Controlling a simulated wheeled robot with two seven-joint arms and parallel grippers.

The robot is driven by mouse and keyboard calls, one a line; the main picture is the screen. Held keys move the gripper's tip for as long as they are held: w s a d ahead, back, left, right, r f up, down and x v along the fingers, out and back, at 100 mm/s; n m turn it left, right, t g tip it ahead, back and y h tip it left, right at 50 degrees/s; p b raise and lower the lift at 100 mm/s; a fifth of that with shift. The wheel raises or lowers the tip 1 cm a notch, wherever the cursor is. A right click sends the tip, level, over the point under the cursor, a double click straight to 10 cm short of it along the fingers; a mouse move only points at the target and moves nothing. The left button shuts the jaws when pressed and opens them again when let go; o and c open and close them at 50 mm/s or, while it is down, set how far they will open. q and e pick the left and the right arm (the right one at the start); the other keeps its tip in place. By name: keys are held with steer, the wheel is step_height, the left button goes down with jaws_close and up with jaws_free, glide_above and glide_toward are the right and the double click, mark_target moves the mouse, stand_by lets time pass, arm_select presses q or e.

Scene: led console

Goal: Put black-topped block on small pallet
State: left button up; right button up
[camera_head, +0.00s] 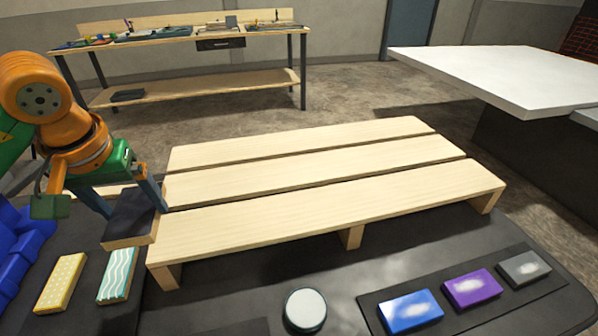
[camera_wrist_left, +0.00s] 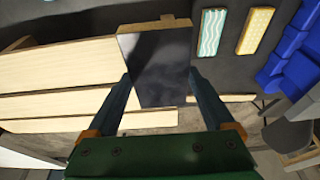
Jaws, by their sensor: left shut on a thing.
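The black-topped block (camera_head: 130,215) has a dark top and pale wooden sides. My left gripper (camera_head: 134,197) is shut on it at the left end of the small pallet (camera_head: 300,205). In the left wrist view the block (camera_wrist_left: 152,68) sits between the two fingers of my left gripper (camera_wrist_left: 158,85), with the pallet's slats (camera_wrist_left: 60,65) to its left. The block overlaps the pallet's near left corner in the head view; I cannot tell whether it touches the pallet. My right gripper is not in view.
A yellow dotted block (camera_head: 61,283) and a teal wavy block (camera_head: 117,274) lie on the dark table. Blue bins (camera_head: 18,245) stand at the left edge. A round white button (camera_head: 305,310) and blue (camera_head: 410,311), purple (camera_head: 471,287) and grey (camera_head: 524,268) blocks lie in front. The pallet top is clear.

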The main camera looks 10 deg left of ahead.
arm_select(q)
steer(key=shift+w+a+f+b, duration=0.1)
steer(key=shift+f+b, duration=0.2)
steer(key=shift+b, duration=0.05)
steer(key=w+f, duration=0.1)
steer(key=w+d+b, duration=0.1)
steer(key=w+f+b, duration=0.1)
steer(key=shift+w+d+f, duration=0.3)
steer(key=shift+w+d, duration=0.05)
steer(key=shift+d, duration=0.05)
glide_toward(220, 222)
steer(key=s+a+r, duration=0.1)
steer(key=a, duration=0.1)
steer(key=w+f, duration=0.1)
steer(key=w+d+f+p, duration=0.1)
steer(key=f, duration=0.1)
steer(key=shift+f, duration=0.15)
steer(key=x, duration=0.3)
steer(key=shift+s+d+f, duration=0.1)
steer(key=shift+d+f, duration=0.1)
steer(key=shift+d, duration=0.15)
steer(key=shift+f, duration=0.25)
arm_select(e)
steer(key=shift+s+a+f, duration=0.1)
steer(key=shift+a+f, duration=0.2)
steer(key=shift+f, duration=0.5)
